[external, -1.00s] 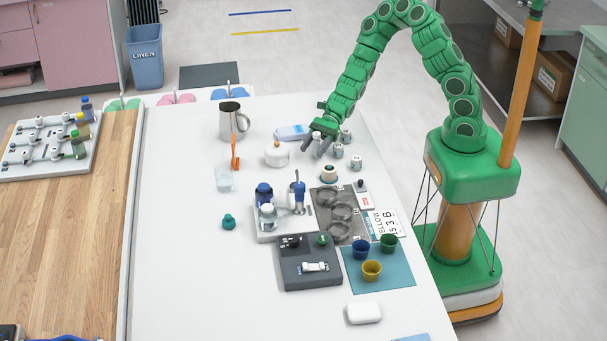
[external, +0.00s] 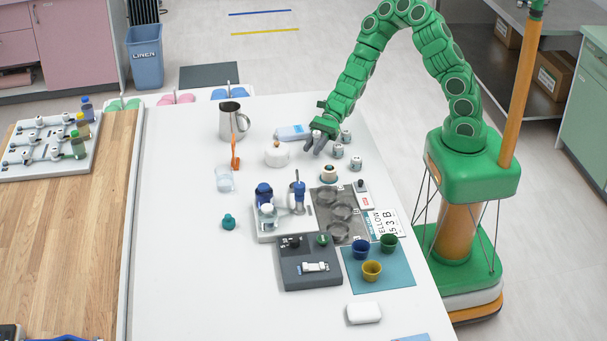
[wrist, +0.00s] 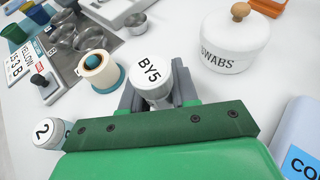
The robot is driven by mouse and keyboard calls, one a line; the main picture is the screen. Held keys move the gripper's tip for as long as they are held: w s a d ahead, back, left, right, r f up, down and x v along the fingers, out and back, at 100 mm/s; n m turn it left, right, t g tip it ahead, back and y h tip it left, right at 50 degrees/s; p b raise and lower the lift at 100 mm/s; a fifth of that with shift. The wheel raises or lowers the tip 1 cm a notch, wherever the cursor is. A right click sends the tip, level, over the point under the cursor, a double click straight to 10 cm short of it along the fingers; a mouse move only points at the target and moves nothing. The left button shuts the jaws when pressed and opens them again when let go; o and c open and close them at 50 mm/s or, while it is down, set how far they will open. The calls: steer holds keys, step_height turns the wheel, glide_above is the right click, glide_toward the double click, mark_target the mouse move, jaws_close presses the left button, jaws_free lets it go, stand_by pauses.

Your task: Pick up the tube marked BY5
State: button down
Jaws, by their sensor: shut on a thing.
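The tube marked BY5 (wrist: 151,72) has a white cap with black letters and stands between the two grey fingers of my gripper (wrist: 158,95) in the wrist view. My gripper is shut on it, with a finger on each side. In the external view my gripper (external: 318,142) is low over the back right of the white table, and the tube is mostly hidden by the fingers. I cannot tell whether the tube touches the table.
Similar small tubes stand close by, one marked 2 (wrist: 47,130) and another (external: 356,163) in the external view. A white SWABS jar (wrist: 234,40), a roll on a blue-green base (wrist: 99,72) and a box (wrist: 300,140) are near. The table's left front is clear.

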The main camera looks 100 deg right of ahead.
step_height(320, 180, up, 10)
steer(key=shift+f, duration=0.2)
stand_by(0.4)
